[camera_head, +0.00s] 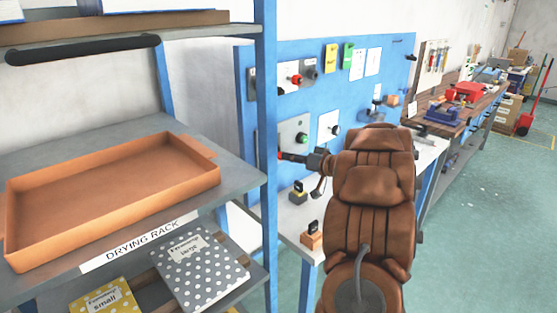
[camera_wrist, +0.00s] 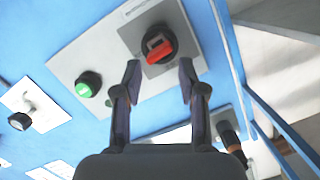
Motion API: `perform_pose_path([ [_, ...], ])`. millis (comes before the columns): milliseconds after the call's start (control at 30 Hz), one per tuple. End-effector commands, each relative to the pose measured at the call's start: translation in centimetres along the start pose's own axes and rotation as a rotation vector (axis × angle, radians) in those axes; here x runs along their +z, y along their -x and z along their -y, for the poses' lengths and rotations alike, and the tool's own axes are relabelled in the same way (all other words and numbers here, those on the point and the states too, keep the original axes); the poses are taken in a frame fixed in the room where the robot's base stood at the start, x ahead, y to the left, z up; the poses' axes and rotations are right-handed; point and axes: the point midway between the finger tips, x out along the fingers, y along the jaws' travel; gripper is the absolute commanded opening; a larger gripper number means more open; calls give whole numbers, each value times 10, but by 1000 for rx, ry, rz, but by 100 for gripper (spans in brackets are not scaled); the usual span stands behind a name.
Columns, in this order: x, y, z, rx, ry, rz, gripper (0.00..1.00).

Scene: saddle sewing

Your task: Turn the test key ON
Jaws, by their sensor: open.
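A red switch handle (camera_wrist: 160,52), which I take to be the test key, sits on a black round base on a grey plate in the wrist view. Its handle is tilted slightly from the picture's horizontal. My gripper (camera_wrist: 160,76) is open, with one fingertip on each side just below the handle in the picture; I cannot tell whether they touch it. In the head view my gripper (camera_head: 291,157) reaches left to the control panel (camera_head: 290,128) on the blue board, and my arm hides part of that area.
A green button (camera_wrist: 88,85) and a black knob (camera_wrist: 20,121) are beside the switch. A black-and-orange item (camera_wrist: 231,140) lies near my right finger. Small black-topped blocks (camera_head: 312,236) stand on the bench below. A drying rack with an orange tray (camera_head: 110,190) fills the left.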

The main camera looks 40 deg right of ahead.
Motion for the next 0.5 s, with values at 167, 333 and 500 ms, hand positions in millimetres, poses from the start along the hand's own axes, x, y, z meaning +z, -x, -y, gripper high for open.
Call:
perform_pose_path([
  [167, 4, -1, 1, 30, 146, 1, 41],
  [333, 4, -1, 2, 55, 272, 0, 41],
  [500, 2, 0, 5, 78, 391, -1, 41],
])
